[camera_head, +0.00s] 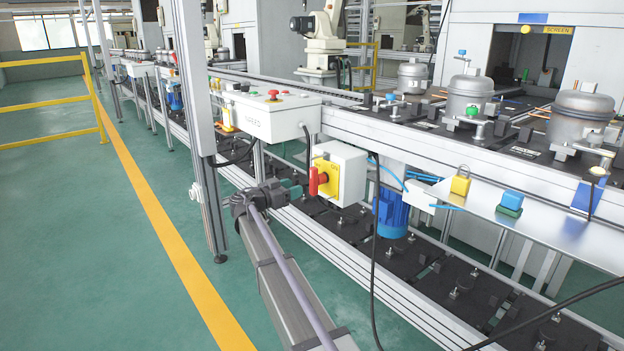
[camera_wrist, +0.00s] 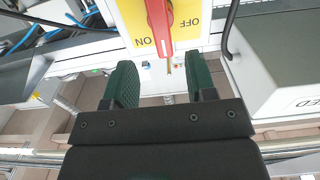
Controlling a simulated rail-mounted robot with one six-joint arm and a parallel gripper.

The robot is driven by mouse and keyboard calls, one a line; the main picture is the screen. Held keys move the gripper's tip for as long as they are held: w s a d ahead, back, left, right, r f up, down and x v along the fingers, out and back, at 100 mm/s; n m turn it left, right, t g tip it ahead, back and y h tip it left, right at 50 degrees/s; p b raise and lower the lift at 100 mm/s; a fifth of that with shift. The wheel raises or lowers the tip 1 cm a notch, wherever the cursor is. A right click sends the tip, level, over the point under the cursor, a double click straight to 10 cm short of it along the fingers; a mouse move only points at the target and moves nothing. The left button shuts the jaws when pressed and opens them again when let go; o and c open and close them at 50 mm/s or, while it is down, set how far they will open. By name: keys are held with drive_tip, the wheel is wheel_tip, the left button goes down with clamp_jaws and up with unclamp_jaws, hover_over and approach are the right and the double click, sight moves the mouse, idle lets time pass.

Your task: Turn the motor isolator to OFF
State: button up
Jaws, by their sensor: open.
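The motor isolator (camera_head: 349,174) is a pale box with a yellow plate (camera_wrist: 188,22) and a red handle (camera_head: 319,178). It hangs on the conveyor's front side. In the wrist view the handle (camera_wrist: 159,22) runs up and down the picture, with ON at its lower left and OFF at its upper right. Its upper part is cut off. My gripper (camera_wrist: 161,85) is open and empty, its two dark green fingers apart below the handle in the wrist view. In the head view my gripper (camera_head: 291,189) is just left of and slightly below the handle, apparently not touching it.
A control box (camera_head: 268,113) with push buttons stands left of the isolator, above my gripper. A metal upright (camera_head: 192,90) stands further left. A blue motor (camera_head: 391,213), a yellow padlock (camera_head: 461,181) and a hanging black cable (camera_head: 374,260) are to the right.

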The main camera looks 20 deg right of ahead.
sight(311, 181)
drive_tip(key=x, duration=1.1)
drive_tip(key=shift+a, duration=0.1)
drive_tip(key=c, duration=0.6)
